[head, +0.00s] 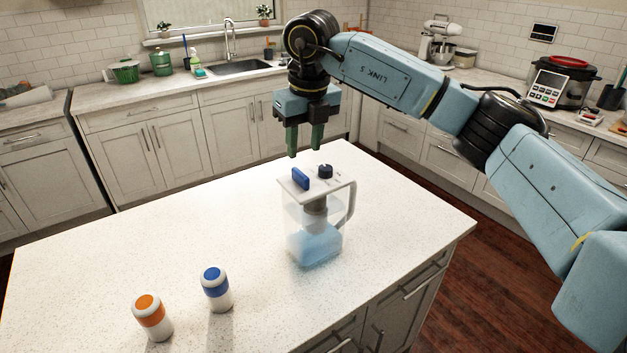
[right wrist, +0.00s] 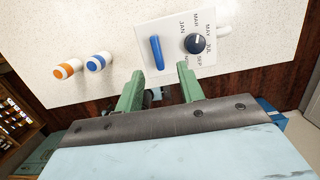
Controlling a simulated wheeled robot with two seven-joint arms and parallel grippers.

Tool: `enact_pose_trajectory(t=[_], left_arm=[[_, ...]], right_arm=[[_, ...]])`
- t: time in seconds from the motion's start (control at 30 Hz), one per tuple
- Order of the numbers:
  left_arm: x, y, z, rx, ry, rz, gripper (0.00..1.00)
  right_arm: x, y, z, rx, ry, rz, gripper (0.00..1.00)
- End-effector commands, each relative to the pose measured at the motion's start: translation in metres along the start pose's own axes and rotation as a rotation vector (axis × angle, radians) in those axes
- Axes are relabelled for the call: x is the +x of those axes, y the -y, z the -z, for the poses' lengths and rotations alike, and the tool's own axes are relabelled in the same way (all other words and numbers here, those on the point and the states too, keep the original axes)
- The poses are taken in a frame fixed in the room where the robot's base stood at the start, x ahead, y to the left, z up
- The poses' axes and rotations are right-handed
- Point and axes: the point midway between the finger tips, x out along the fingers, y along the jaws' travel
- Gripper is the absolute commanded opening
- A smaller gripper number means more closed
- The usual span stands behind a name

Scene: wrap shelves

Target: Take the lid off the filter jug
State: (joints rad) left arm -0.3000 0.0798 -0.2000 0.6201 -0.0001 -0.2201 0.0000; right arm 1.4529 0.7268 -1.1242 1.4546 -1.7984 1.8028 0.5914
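The clear filter jug (head: 314,230) stands upright on the island counter, with bluish water in its lower part. Its white lid (head: 316,184) is on top and carries a blue upright grip (head: 300,178) and a dark round dial (head: 325,171). In the right wrist view the lid (right wrist: 176,62) shows month lettering around the dial (right wrist: 195,43), and the blue grip (right wrist: 157,52). My right gripper (head: 305,154) points down above the jug's lid, apart from it. Its green fingers are spread with nothing between them, as the right wrist view (right wrist: 160,88) also shows. My left gripper is not in view.
An orange-capped container (head: 152,317) and a blue-capped container (head: 216,289) stand at the front left of the island counter (head: 110,245). The counter around the jug is clear. Back counters hold a sink (head: 240,67) and appliances.

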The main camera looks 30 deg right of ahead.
Motion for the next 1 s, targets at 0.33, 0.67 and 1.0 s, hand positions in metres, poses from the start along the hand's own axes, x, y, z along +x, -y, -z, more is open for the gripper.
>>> enact_pose_trajectory(t=[0.33,0.67,1.0], left_arm=[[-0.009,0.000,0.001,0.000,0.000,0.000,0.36],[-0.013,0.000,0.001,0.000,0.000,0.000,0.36],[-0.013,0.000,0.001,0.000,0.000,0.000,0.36]], right_arm=[[0.033,-0.002,-0.001,-0.002,-0.003,-0.001,0.38],[0.065,-0.004,-0.002,-0.002,0.002,-0.003,0.38],[0.065,-0.004,-0.002,-0.002,0.002,-0.003,0.15]])
